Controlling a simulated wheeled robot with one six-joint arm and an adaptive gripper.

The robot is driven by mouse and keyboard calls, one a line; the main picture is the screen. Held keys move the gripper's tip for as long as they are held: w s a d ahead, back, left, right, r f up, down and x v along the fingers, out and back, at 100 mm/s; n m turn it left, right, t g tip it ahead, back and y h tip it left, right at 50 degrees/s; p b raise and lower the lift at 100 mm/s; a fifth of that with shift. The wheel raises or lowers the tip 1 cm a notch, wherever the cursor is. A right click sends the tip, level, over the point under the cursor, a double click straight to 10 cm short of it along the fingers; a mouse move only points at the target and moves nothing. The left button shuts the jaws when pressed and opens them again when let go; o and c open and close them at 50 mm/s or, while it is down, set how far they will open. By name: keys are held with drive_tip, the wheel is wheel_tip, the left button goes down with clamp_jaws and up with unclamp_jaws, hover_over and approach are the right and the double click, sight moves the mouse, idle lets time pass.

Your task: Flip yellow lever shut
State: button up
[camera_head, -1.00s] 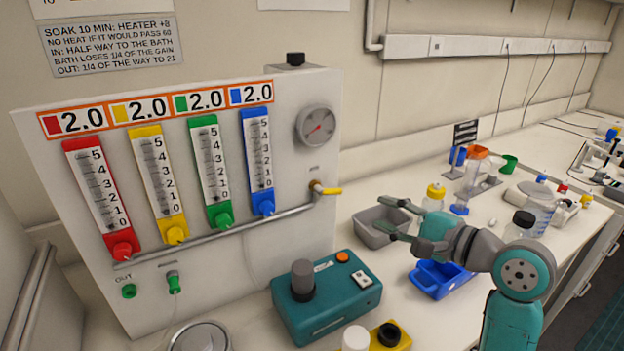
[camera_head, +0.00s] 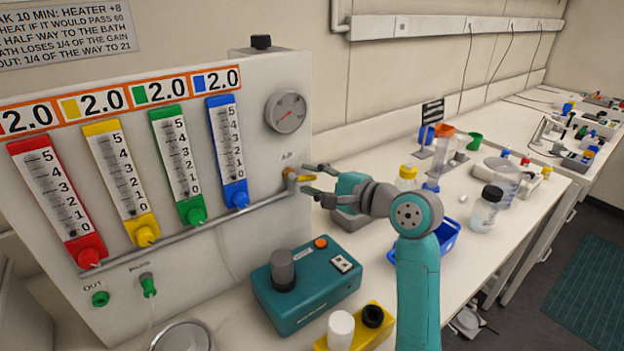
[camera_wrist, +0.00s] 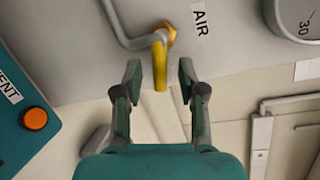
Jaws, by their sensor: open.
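The yellow lever (camera_wrist: 160,66) sits on a brass valve (camera_wrist: 166,33) beside the AIR label on the grey panel. In the wrist view the lever points out toward my gripper (camera_wrist: 160,80), and its end lies between the two open fingertips. I see no clear contact with either finger. In the head view my gripper (camera_head: 316,180) is at the valve, with its fingers around the yellow lever (camera_head: 304,178), which they partly hide.
A grey pipe (camera_wrist: 122,28) runs into the valve. A round gauge (camera_head: 286,111) is above it. A teal box (camera_head: 306,290) with an orange button stands below on the bench. Flowmeters in several colours line the panel at left.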

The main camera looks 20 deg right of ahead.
drive_tip(key=shift+w+a, duration=0.15)
drive_tip(key=shift+w, duration=0.05)
clamp_jaws()
drive_tip(key=shift+r+n+h, duration=0.25)
drive_tip(key=shift+n+h, duration=0.05)
drive_tip(key=shift+n, duration=0.4)
drive_tip(key=shift+r+n+h, duration=0.2)
drive_tip(key=shift+n+h, duration=0.1)
drive_tip(key=shift+n, duration=0.4)
unclamp_jaws()
